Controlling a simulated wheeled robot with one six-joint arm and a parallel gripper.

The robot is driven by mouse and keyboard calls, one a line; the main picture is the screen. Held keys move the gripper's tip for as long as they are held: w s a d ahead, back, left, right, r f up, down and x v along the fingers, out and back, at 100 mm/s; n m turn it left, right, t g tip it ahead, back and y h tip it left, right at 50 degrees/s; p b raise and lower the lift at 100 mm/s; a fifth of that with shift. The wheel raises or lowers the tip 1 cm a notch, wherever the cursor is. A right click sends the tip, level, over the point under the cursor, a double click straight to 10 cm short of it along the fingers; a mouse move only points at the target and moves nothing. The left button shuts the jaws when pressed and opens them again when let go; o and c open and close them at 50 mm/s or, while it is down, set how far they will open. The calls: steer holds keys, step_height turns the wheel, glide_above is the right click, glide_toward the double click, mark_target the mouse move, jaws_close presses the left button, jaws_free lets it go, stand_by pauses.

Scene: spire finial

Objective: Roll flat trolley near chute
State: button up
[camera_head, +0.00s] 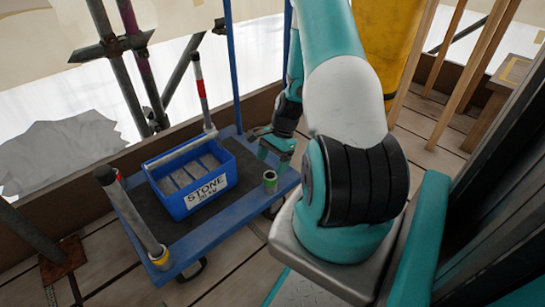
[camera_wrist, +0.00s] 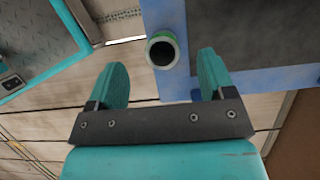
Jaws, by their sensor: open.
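The flat trolley (camera_head: 236,217) has a blue frame with a dark deck and stands on the plank floor, left of my arm. Its corner also shows in the wrist view (camera_wrist: 172,85). A short green-rimmed tube (camera_head: 270,182) stands at the trolley's near right corner; in the wrist view its round opening (camera_wrist: 162,51) lies ahead of my fingertips, between their lines. My gripper (camera_head: 276,147) is above the trolley's right side, beside the tube and apart from it. In the wrist view its two teal fingers (camera_wrist: 163,75) are spread with nothing between them.
A blue bin marked STONE (camera_head: 205,190) with grey blocks sits on the deck. Scaffold poles (camera_head: 125,75) and a low board edge stand behind. A yellow chute-like tube (camera_head: 391,40) hangs behind my arm. Planks are open at right.

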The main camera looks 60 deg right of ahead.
mark_target(266, 179)
steer(key=b+x, duration=0.3)
steer(key=x, duration=0.4)
steer(key=shift+d, duration=0.1)
steer(key=shift+b+x, duration=0.65)
steer(key=shift+x, duration=0.15)
steer(key=shift+r, duration=0.1)
jaws_close()
